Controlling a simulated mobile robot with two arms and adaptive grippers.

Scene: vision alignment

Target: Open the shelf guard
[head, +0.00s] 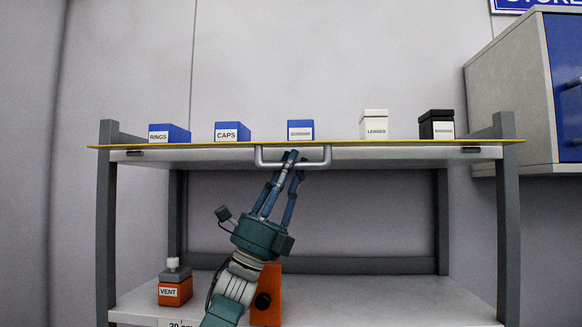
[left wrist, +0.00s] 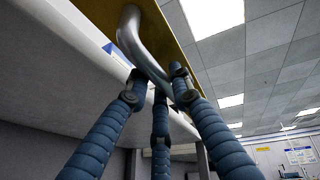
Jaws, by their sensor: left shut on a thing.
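The shelf guard (head: 420,142) shows as a thin yellow strip, almost edge-on, along the front of the upper shelf. Its yellow face also shows in the left wrist view (left wrist: 176,45). A grey bar handle (head: 320,163) hangs below the strip at its middle; in the left wrist view the curved handle (left wrist: 133,38) joins the yellow face. My left gripper (head: 290,158) reaches up from below, and its blue fingers are shut on the handle. The fingers also close around it in the left wrist view (left wrist: 160,88). My right gripper is in neither view.
On the upper shelf stand boxes marked RINGS (head: 170,134) and CAPS (head: 233,132), another blue box (head: 300,130), a white box (head: 374,125) and a black box (head: 437,124). An orange VENT container (head: 175,290) stands on the lower shelf (head: 390,308). A cabinet (head: 510,95) is at right.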

